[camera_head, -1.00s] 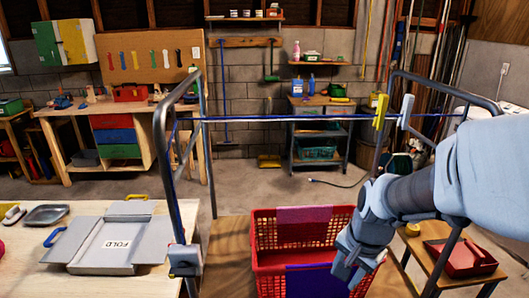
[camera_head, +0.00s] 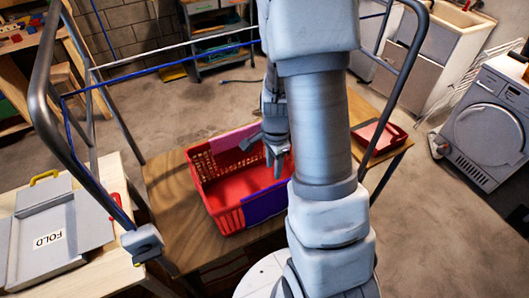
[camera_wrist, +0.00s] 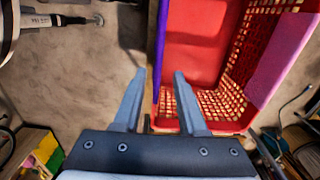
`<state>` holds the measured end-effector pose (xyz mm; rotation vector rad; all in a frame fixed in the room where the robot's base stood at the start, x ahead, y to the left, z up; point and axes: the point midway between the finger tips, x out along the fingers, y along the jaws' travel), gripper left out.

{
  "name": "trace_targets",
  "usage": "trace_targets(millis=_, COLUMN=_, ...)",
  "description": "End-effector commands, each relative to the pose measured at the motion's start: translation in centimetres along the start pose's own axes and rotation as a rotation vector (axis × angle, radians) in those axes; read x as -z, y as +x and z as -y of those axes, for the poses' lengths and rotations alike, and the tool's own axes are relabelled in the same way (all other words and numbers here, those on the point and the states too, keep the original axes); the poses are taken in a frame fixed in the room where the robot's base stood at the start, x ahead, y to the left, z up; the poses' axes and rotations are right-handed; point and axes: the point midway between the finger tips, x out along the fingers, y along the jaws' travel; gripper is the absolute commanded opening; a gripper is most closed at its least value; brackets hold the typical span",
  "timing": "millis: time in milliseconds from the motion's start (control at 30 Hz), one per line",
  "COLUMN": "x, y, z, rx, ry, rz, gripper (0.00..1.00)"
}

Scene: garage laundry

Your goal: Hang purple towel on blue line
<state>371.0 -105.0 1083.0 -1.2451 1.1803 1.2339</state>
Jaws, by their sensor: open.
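The purple towel (camera_head: 265,205) hangs over the near rim of the red basket (camera_head: 212,200). In the wrist view the towel (camera_wrist: 160,45) shows as a thin strip lying between the fingertips in the picture. My gripper (camera_head: 272,152) is open and empty above the basket. In the wrist view its two fingers (camera_wrist: 160,73) point toward the basket's towel-draped rim, and I cannot tell how far above it they are. The blue line (camera_head: 160,69) runs across the metal frame behind the basket, and my arm hides its middle.
A pink towel (camera_head: 235,137) hangs over the basket's far rim. The basket stands on a wooden table (camera_head: 165,190). A grey folding board (camera_head: 45,240) lies at the left. A red tray (camera_head: 382,136) sits at the right. Metal frame posts (camera_head: 40,90) rise at both sides.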

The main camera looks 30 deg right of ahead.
Motion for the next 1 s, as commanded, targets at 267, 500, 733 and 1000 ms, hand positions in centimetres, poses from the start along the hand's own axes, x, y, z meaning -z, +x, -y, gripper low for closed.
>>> trace_targets(millis=267, x=0.1, y=1.0, z=0.0, rx=-0.002, ry=0.011, rz=-0.001, gripper=0.41)
trace_targets(millis=500, x=0.1, y=3.4, z=-0.1, rx=-0.004, ry=0.010, rz=-0.001, gripper=0.41)
trace_targets(millis=733, x=0.1, y=6.2, z=0.0, rx=-0.002, ry=0.009, rz=-0.001, gripper=0.41)
trace_targets(millis=1000, x=0.1, y=9.5, z=-0.1, rx=-0.003, ry=0.009, rz=-0.001, gripper=0.41)
